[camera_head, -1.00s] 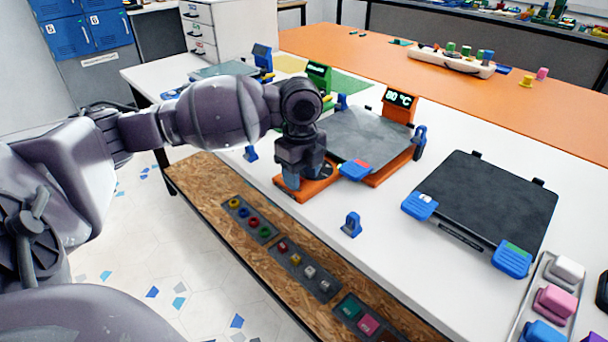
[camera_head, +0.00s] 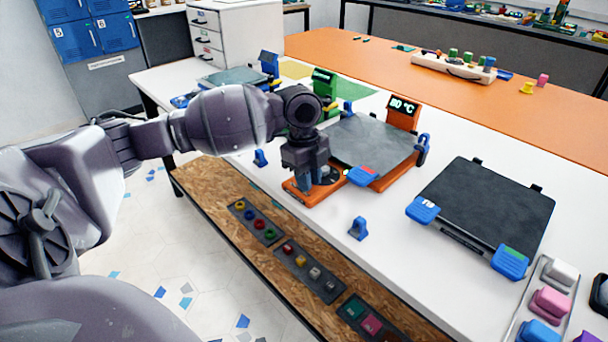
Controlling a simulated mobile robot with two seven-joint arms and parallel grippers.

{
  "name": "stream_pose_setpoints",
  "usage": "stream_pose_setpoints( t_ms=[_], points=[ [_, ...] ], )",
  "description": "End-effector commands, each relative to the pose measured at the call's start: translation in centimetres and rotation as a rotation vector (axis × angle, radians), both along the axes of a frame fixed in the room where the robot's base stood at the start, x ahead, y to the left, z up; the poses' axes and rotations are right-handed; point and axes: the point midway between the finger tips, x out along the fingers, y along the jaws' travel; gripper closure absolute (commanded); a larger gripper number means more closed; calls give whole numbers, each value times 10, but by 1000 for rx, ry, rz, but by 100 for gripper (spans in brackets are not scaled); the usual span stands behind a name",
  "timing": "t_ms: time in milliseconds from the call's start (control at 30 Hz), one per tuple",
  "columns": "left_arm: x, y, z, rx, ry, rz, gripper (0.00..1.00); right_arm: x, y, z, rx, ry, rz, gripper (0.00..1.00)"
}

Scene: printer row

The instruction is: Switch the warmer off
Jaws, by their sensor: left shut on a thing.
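The warmer is the orange unit with a grey plate (camera_head: 368,143), and its lit display (camera_head: 403,106) at the back reads what looks like 80 °C. My left gripper (camera_head: 312,182) points down at the orange control base (camera_head: 298,195) at the warmer's front left corner. Its fingers are shut on a dark control knob (camera_head: 327,175) on that base. The gripper hides much of the knob, so its setting cannot be read. My right gripper is out of view.
A black plate unit (camera_head: 487,208) with blue tabs stands to the right. A green unit (camera_head: 324,84) with a display stands behind my left wrist. A small blue clip (camera_head: 358,228) lies in front. The white table (camera_head: 400,240) is otherwise clear there.

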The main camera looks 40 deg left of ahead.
Motion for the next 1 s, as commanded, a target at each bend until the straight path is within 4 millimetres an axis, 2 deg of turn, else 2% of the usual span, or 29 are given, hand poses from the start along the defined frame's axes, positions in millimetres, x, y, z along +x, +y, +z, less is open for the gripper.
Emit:
stream_pose_setpoints(
  t_ms=[33, 300, 667, 700, 833, 1000],
  points=[
    [0, 1, 10, -43, -6, 4, 100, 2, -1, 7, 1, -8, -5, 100],
    [0, 5, 4, -199, 13, 1, 100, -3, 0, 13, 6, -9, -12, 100],
    [0, 5, 1, -214, 17, 0, 100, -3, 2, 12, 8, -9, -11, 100],
    [0, 5, 1, -214, 17, 0, 75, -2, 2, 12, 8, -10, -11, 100],
    [0, 5, 1, -213, 17, 0, 55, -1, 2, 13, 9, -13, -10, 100],
    [0, 5, 2, -212, 17, 0, 54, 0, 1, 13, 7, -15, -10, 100]
  ],
)
